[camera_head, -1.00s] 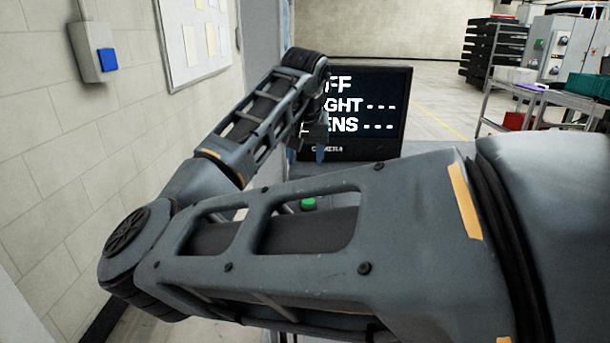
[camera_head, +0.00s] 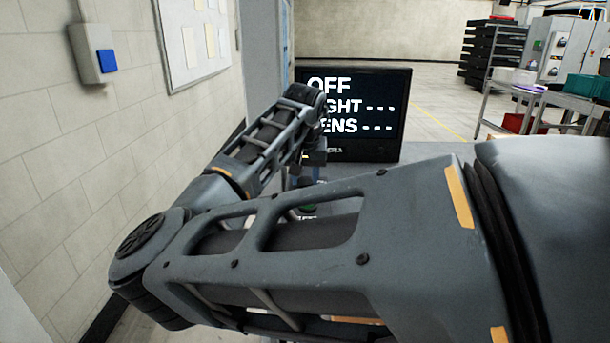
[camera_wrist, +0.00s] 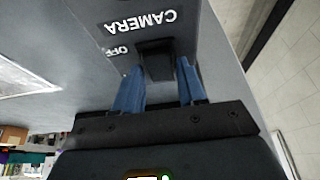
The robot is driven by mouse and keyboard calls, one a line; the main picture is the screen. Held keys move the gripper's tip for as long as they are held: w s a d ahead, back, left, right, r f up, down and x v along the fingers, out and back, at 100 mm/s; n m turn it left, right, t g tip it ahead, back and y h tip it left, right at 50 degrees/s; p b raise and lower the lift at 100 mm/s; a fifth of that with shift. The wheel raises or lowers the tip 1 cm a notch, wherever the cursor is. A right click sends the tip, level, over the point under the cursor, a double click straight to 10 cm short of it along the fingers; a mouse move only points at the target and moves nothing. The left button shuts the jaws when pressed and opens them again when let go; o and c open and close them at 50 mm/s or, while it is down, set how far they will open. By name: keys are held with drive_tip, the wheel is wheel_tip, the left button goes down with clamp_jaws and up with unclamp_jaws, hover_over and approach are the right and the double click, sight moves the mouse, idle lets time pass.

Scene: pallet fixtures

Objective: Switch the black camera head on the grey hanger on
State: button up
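A black switch knob (camera_wrist: 155,62) sits on a grey panel (camera_wrist: 90,60) in the wrist view, beside the printed words CAMERA and OFF. My gripper (camera_wrist: 158,68) is open, with one blue finger on each side of the knob. I cannot tell whether either finger touches it. In the head view the gripper (camera_head: 308,158) is low in front of the monitor and partly behind my arm. The monitor (camera_head: 350,147) reads OFF, with dashes after the light and lens lines. I cannot make out the black camera head or the grey hanger.
A green button (camera_head: 308,208) is partly hidden behind my arm. A wall box with a blue button (camera_head: 109,59) and a notice board (camera_head: 195,40) are on the left wall. Black stacked trays (camera_head: 490,55) and a cart (camera_head: 545,96) stand at the right.

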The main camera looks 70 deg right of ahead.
drive_tip(key=c, duration=0.7)
drive_tip(key=shift+s+a+f+t+h+b, duration=0.2)
drive_tip(key=shift+f+t+h+b, duration=0.1)
drive_tip(key=shift+h+b, duration=0.35)
drive_tip(key=shift+a+r+h, duration=0.1)
drive_tip(key=shift+h, duration=0.45)
drive_tip(key=o, duration=1.1)
drive_tip(key=shift+c, duration=0.2)
drive_tip(key=shift+r, duration=0.1)
